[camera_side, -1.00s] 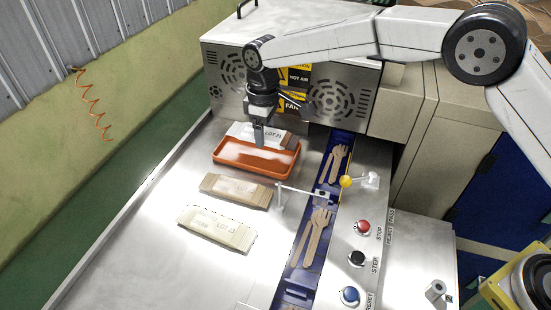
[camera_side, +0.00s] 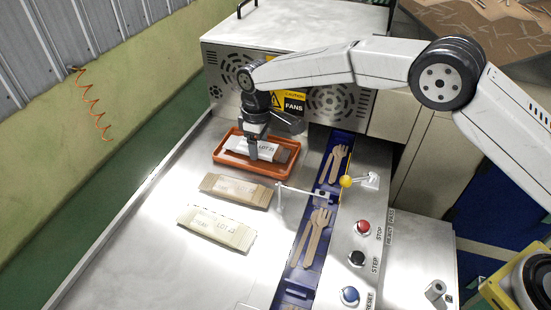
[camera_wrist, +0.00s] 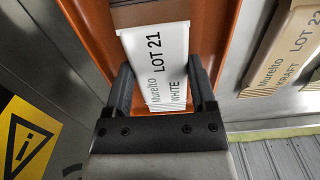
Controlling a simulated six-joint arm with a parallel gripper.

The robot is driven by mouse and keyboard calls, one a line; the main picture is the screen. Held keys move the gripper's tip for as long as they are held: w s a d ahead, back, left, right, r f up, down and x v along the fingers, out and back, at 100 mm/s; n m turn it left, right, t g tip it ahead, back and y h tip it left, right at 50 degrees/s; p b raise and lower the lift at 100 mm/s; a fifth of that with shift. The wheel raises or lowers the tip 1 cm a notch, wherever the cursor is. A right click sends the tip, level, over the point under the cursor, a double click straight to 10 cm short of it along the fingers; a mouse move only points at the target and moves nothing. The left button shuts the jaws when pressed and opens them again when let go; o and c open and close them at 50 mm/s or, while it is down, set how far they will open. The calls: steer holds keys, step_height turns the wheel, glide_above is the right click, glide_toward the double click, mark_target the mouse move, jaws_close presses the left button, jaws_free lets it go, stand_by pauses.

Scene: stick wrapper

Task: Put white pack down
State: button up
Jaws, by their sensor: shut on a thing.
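The white pack (camera_side: 238,145), labelled LOT 21 and WHITE, is at the orange tray (camera_side: 240,170) in the side view. My gripper (camera_side: 253,153) points down into the tray. In the wrist view, the fingers of my gripper (camera_wrist: 160,72) are shut on the two long edges of the white pack (camera_wrist: 158,62). The orange tray (camera_wrist: 203,30) shows around it. A brown piece (camera_wrist: 150,8) shows beyond the pack's far end. I cannot tell whether the pack touches the tray floor.
A brown kraft pack (camera_side: 236,190) and a cream pack (camera_side: 217,228) lie on the steel table in front of the tray. A blue conveyor (camera_side: 300,262) with wooden cutlery runs to the right. The steel machine (camera_side: 225,65) stands behind. The table at left is clear.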

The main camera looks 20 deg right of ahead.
mark_target(264, 146)
steer(key=shift+f, duration=0.25)
steer(key=o, duration=1.1)
step_height(264, 146, up, 12)
steer(key=shift+r, duration=0.15)
stand_by(0.6)
steer(key=s+d+f+m+t, duration=0.1)
steer(key=s+d+f+m, duration=0.1)
steer(key=s+d, duration=0.6)
steer(key=s+d+f+m, duration=0.3)
steer(key=s+d+m, duration=0.1)
steer(key=s+d, duration=0.5)
steer(key=s+d+f+m+t, duration=0.1)
steer(key=s+d+f+m, duration=0.1)
steer(key=s+d, duration=0.7)
steer(key=shift+s+f+m+t, duration=0.15)
steer(key=shift+s+m+t, duration=0.2)
steer(key=shift+s, duration=0.3)
